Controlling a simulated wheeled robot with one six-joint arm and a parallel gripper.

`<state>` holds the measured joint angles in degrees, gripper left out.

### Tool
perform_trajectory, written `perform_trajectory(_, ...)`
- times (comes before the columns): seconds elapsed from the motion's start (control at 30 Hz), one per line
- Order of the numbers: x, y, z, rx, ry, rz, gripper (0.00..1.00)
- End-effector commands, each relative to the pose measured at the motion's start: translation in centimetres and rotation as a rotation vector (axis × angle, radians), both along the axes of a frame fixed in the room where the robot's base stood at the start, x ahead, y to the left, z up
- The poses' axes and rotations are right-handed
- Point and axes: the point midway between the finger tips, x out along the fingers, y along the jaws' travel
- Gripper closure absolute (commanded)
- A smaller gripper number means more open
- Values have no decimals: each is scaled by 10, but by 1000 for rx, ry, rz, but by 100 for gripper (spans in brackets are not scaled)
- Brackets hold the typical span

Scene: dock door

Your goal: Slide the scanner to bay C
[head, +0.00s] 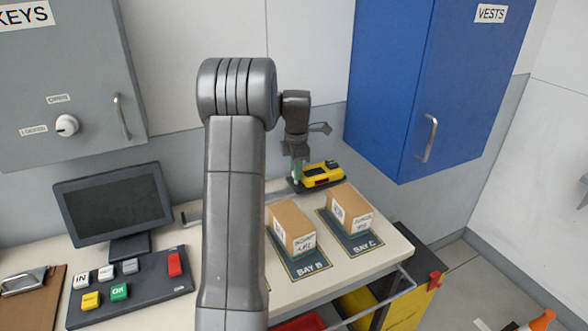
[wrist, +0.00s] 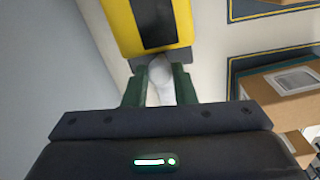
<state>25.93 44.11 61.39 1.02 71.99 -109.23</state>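The scanner (head: 322,176) is a yellow and black block on a thin rail (head: 275,194) along the back of the counter. It sits behind the box at bay C (head: 353,245), near the rail's right end. The wrist view shows the scanner (wrist: 150,25) just beyond my fingertips. My gripper (head: 298,178) is at its left end. In the wrist view my gripper's green fingers (wrist: 160,85) stand on both sides of a rounded grey handle (wrist: 160,72) and look closed against it. My arm hides part of the counter and the rail.
Boxes stand on the bay B mat (head: 309,266) and the bay C mat, in front of the rail. A monitor (head: 115,208) and a button panel (head: 130,285) are left of my arm. A blue vests cabinet (head: 420,90) hangs at the right, above the counter.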

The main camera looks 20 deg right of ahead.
Motion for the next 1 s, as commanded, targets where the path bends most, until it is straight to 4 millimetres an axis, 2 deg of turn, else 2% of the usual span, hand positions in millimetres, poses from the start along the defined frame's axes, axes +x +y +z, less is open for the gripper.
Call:
perform_trajectory(0.03, 1, -3, 2, -8, -5, -1, 67)
perform_trajectory(0.1, 0, -3, 2, -7, -4, -1, 55)
perform_trajectory(0.57, 0, -1, 5, -3, -4, -1, 55)
perform_trajectory(0.67, 0, -1, 16, -5, -5, -1, 55)
perform_trajectory(0.77, -1, -1, 35, -5, -6, -1, 55)
perform_trajectory(1.0, -4, -1, 91, -6, -7, -1, 55)
